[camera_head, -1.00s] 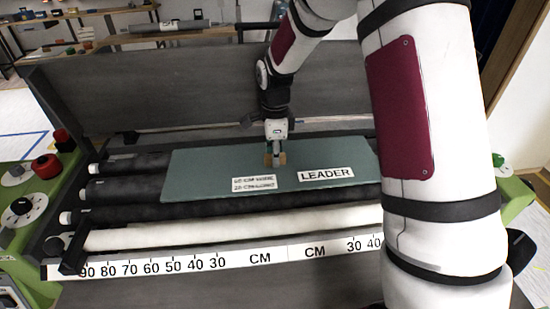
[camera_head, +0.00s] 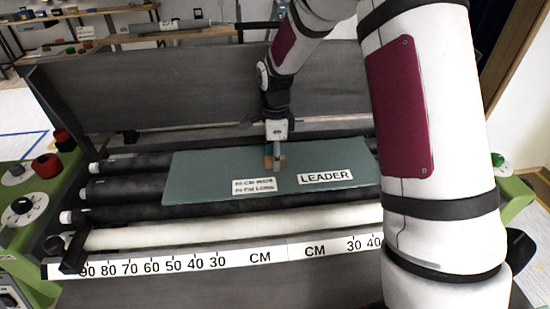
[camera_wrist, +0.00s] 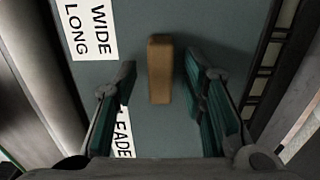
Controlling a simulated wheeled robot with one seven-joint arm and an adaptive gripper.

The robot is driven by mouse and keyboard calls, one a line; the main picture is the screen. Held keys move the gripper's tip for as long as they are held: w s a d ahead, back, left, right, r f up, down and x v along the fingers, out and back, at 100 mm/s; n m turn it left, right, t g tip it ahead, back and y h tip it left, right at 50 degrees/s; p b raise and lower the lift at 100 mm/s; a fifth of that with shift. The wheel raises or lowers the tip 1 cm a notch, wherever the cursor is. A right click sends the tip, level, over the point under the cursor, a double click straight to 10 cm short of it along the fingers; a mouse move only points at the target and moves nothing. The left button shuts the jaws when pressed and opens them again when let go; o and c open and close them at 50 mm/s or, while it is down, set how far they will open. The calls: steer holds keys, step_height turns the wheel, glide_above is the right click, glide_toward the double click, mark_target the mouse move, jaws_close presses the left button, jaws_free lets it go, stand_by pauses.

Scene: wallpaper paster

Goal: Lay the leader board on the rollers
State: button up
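The leader board (camera_head: 215,175) is a flat grey-green panel with white labels, one reading LEADER. It lies across the black rollers (camera_head: 125,187), and my arm hides its right end. A small wooden block (camera_wrist: 160,75) stands up from the board as a handle; it also shows in the head view (camera_head: 269,163). My gripper (camera_head: 275,150) is over the board at this block. In the wrist view its two fingers are apart on either side of the block, with a gap on each side, so it is open and holds nothing.
A white roller (camera_head: 200,233) and a ruler strip marked in CM (camera_head: 258,258) run along the front. A grey panel (camera_head: 170,90) rises behind. Green end housings stand at left (camera_head: 25,215) and right (camera_head: 515,196), with a red knob (camera_head: 46,166) at left.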

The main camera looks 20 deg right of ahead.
step_height(320, 180, up, 11)
steer(key=s+r+n, duration=0.4)
steer(key=s+r, duration=0.3)
steer(key=s+r+n+t, duration=0.2)
steer(key=s+n, duration=1.4)
steer(key=s, duration=0.9)
steer(key=shift+s+d+t, duration=0.15)
steer(key=shift+s+t, duration=0.25)
steer(key=shift+t, duration=0.3)
